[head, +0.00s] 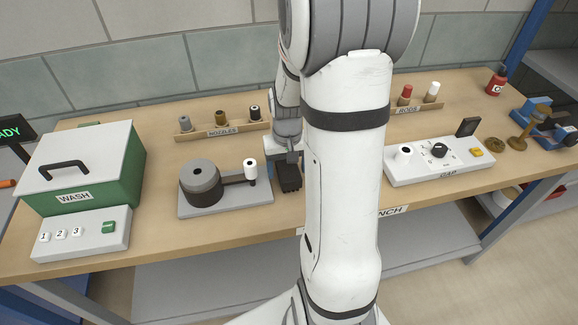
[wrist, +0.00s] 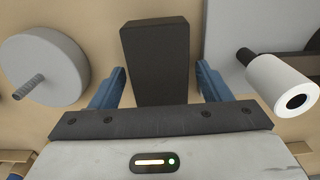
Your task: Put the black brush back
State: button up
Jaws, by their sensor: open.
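A plain black block (wrist: 160,55), which may be the black brush, lies on the wooden bench. No bristles show, so I cannot tell for sure. In the head view the dark block (head: 290,180) is just right of the grey plate, below my gripper. My gripper (wrist: 160,85) is open. Its blue fingers stand one on each side of the block's near end, with a visible gap on both sides. The head view shows my gripper (head: 283,162) partly, with my arm covering the area to its right.
The grey plate (head: 232,201) carries a drum and a white roller (wrist: 280,85) close by. A grey disc with a threaded stud (wrist: 45,70) is on the other side. The nozzle rack (head: 222,130) stands behind, the green wash box (head: 125,165) left, a white panel (head: 455,172) right.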

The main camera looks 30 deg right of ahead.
aim_at(287, 166)
notch_tip(287, 166, up, 12)
jog(key=f, duration=0.1)
jog(key=s+a+r+n+t, duration=0.2)
jog(key=s+a+r+n, duration=0.1)
jog(key=s+a, duration=0.8)
jog(key=shift+s+a+r+t, duration=0.35)
jog(key=shift+s+a+t, duration=0.05)
jog(key=shift+s, duration=0.3)
jog(key=shift+c, duration=0.4)
